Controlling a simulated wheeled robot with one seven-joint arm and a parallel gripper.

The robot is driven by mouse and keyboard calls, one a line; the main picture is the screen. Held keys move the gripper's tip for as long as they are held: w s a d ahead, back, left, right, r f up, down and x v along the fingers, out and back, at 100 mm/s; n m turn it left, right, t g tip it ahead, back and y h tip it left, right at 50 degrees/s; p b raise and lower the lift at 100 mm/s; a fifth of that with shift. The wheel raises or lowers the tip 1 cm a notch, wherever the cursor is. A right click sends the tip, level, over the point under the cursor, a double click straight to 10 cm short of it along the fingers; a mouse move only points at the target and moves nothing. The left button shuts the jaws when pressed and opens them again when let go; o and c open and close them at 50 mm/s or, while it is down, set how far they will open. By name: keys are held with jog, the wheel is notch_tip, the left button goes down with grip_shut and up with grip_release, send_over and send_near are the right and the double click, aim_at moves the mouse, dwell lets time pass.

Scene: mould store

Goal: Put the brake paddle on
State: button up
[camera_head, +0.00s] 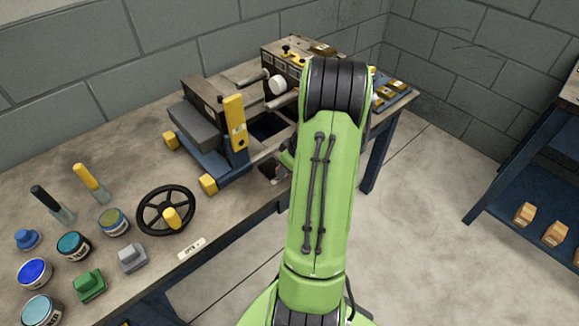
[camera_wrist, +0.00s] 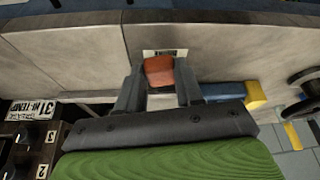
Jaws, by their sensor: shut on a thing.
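A red-orange block (camera_wrist: 159,70), apparently the brake paddle, sits between the two fingers of my gripper (camera_wrist: 160,84) in the wrist view. My gripper is shut on it. A small pale label plate lies just behind it on a grey surface. What the block is fixed to is hidden. In the head view my gripper (camera_head: 274,170) is mostly behind my green arm, low at the bench's front edge, beside the blue-based machine (camera_head: 240,168). A small reddish spot shows there.
The workbench (camera_head: 130,180) holds a black handwheel (camera_head: 140,222), several tins and an upright yellow lever (camera_head: 235,122) on the machine. A blue shelf (camera_head: 510,190) with wooden blocks stands at right. The floor (camera_head: 420,240) between is clear.

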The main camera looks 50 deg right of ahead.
jog(key=m, duration=0.1)
jog(key=a+m+h+b, duration=0.1)
jog(key=shift+w+a+m, duration=0.15)
jog(key=shift+a+m, duration=0.15)
jog(key=shift+m, duration=0.1)
jog(key=m, duration=0.1)
jog(key=a+m+h+b, duration=0.1)
jog(key=shift+w+a+m+g, duration=0.2)
jog(key=shift+w+m+g, duration=0.1)
jog(key=shift+m, duration=0.1)
jog(key=shift+w+a+m+g+h, duration=0.2)
jog(key=shift+w+a+m+h, duration=0.1)
jog(key=shift+m, duration=0.5)
jog(key=shift+w+a+m+g+h, duration=0.2)
jog(key=shift+w+a+m+h, duration=0.05)
jog(key=shift+m, duration=0.55)
jog(key=shift+w+a+m+g+h, duration=0.2)
jog(key=shift+w+a+m+h, duration=0.1)
jog(key=shift+m, duration=0.5)
jog(key=shift+b, duration=0.3)
jog(key=o, duration=1)
jog(key=shift+o, duration=0.2)
jog(key=p+v, duration=0.5)
jog(key=v, duration=1)
jog(key=shift+r+p, duration=0.35)
jog(key=shift+r, duration=0.05)
